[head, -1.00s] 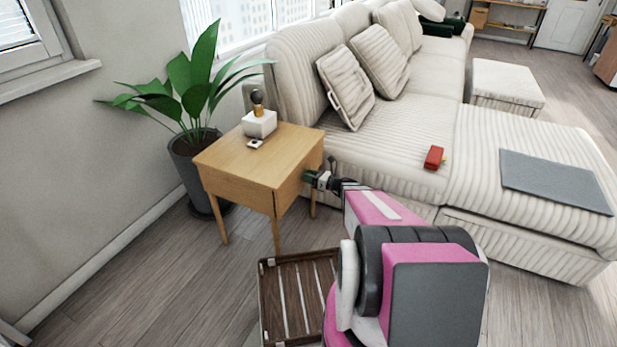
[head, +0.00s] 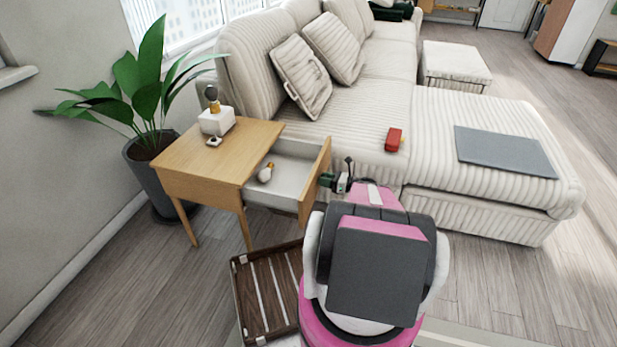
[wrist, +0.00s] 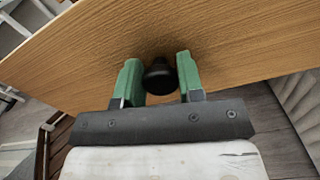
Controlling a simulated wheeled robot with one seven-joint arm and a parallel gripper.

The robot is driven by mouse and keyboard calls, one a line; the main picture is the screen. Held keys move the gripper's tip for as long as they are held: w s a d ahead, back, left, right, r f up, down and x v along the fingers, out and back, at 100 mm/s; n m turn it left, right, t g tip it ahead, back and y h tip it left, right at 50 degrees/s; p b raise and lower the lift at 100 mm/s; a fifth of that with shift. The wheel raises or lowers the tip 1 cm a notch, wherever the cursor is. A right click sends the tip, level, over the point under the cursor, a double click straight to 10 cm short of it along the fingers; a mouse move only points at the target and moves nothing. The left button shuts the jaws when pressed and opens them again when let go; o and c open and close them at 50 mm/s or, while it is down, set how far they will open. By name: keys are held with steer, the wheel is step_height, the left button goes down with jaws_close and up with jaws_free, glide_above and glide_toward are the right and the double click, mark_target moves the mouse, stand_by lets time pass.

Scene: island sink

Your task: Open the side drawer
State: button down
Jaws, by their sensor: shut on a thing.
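The wooden side table (head: 212,158) stands left of the sofa. Its drawer (head: 315,176) is pulled well out toward my arm, with a grey inside (head: 290,175). A small white and tan object (head: 265,173) lies in it. In the wrist view the wooden drawer front (wrist: 225,45) fills the upper part. A round black knob (wrist: 160,77) sits between the two green fingers of my gripper (wrist: 160,80). My gripper is shut on the knob; it also shows at the drawer front in the head view (head: 326,181).
A white block with a dark-topped object (head: 216,120) stands on the table. A slatted wooden tray (head: 268,290) lies on the floor below the drawer. The sofa (head: 350,115) is close on the right.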

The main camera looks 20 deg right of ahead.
steer(key=shift+v, duration=2.85)
steer(key=c, duration=0.7)
jaws_free()
steer(key=shift+c, duration=0.2)
steer(key=v, duration=1)
steer(key=shift+s+d, duration=0.25)
steer(key=shift+d, duration=0.05)
